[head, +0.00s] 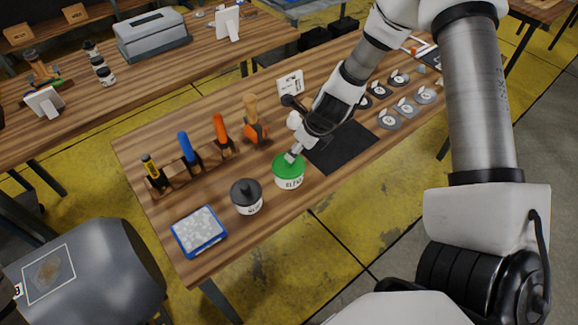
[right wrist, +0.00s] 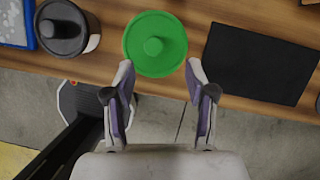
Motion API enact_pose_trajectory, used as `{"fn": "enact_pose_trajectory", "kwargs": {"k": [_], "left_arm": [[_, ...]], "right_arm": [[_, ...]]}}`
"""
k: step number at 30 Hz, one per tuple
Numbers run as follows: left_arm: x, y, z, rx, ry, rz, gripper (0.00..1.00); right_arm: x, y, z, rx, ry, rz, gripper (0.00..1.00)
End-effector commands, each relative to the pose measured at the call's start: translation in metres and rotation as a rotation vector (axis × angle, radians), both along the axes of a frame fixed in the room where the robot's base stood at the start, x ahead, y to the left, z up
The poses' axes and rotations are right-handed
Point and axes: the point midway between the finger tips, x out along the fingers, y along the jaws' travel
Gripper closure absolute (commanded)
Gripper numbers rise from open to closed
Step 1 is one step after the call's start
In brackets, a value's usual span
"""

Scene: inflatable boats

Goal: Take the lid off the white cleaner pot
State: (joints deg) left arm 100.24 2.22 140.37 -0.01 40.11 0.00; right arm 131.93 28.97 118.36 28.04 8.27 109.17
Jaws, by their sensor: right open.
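A white pot (head: 289,183) with a green lid (head: 282,170) stands upright on the workbench, dark lettering on its side. The lid shows from above in the right wrist view (right wrist: 172,60), with a round knob in its middle. A second white pot (head: 248,208) with a dark grey knobbed lid (head: 242,188) stands to its left. I cannot read for sure which label says cleaner. My right gripper (head: 291,157) is above the green lid; in the right wrist view (right wrist: 160,72) its fingers are apart and empty, short of the knob. My left gripper is not in view.
A blue tray (head: 184,248) sits left of the dark-lidded pot. A black mat (head: 342,147) lies right of the green-lidded pot. Racked tools, among them a blue-handled one (head: 186,147), stand behind. Several small discs (head: 388,122) lie at the right. The mat is bare.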

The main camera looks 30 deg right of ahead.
Motion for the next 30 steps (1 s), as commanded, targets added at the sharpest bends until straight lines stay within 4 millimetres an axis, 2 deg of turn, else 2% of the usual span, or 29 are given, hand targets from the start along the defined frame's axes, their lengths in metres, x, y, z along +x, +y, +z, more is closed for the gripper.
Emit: {"fn": "enact_pose_trajectory", "kwargs": {"k": [1,6,9,17,18,20,21,22,30], "left_arm": [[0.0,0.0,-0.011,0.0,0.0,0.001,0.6],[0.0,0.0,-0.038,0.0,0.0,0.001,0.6],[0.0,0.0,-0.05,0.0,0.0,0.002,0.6],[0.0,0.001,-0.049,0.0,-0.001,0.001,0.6],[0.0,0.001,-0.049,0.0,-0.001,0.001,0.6],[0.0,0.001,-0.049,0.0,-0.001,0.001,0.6],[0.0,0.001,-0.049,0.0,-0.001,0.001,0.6],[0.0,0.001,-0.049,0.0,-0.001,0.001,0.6],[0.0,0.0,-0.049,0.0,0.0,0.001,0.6]], "right_arm": [[0.002,0.001,-0.011,-0.002,-0.001,0.002,0.44],[0.013,0.007,-0.04,-0.004,0.0,0.006,0.44],[0.02,0.009,-0.052,-0.002,-0.003,0.004,0.44],[0.022,0.01,-0.051,0.0,-0.001,0.002,0.44],[0.022,0.01,-0.051,0.0,-0.001,0.002,0.51],[0.022,0.01,-0.051,0.0,-0.001,0.002,0.73],[0.022,0.01,-0.051,0.0,-0.001,0.002,0.87],[0.022,0.01,-0.051,0.0,-0.001,0.002,0.95],[0.022,0.01,-0.051,0.0,-0.001,0.002,0.96]]}}
